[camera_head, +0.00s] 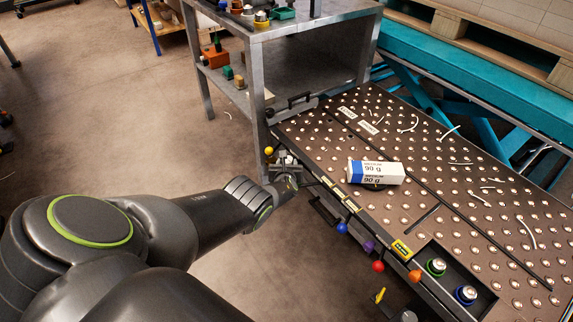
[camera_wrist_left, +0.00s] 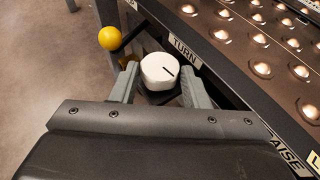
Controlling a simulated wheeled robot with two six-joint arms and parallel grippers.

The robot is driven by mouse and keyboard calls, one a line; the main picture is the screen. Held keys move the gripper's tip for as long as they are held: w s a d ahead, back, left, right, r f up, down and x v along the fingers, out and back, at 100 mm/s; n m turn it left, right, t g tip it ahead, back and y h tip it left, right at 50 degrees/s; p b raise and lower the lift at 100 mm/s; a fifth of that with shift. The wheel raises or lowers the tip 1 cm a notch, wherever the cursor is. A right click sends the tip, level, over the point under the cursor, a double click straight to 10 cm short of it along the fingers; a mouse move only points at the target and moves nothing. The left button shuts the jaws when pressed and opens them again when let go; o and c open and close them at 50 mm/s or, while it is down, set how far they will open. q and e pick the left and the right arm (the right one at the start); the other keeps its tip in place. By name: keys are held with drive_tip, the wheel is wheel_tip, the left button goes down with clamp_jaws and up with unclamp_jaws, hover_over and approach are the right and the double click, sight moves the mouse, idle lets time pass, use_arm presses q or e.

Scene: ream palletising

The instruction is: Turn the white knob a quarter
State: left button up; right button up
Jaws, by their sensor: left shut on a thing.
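The white knob (camera_wrist_left: 160,71) is round with a dark line on its top face. It sits at the table's front edge beside a label reading TURN (camera_wrist_left: 185,51). My left gripper (camera_wrist_left: 158,82) is shut on the knob, with one grey finger on each side of it. In the head view my left gripper (camera_head: 284,166) reaches the left end of the ball-top table (camera_head: 420,215), and the knob is mostly hidden there. My right gripper is not in view.
A yellow ball (camera_wrist_left: 110,38) on a lever stands just left of the knob. A white and blue ream (camera_head: 376,172) lies on the table. A grey shelf bench (camera_head: 255,75) stands behind.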

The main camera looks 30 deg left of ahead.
use_arm(q)
drive_tip(key=shift+s+f, duration=0.15)
drive_tip(key=shift+f, duration=0.05)
drive_tip(key=o, duration=1)
drive_tip(key=shift+r, duration=0.1)
drive_tip(key=shift+c, duration=0.2)
drive_tip(key=shift+r, duration=0.1)
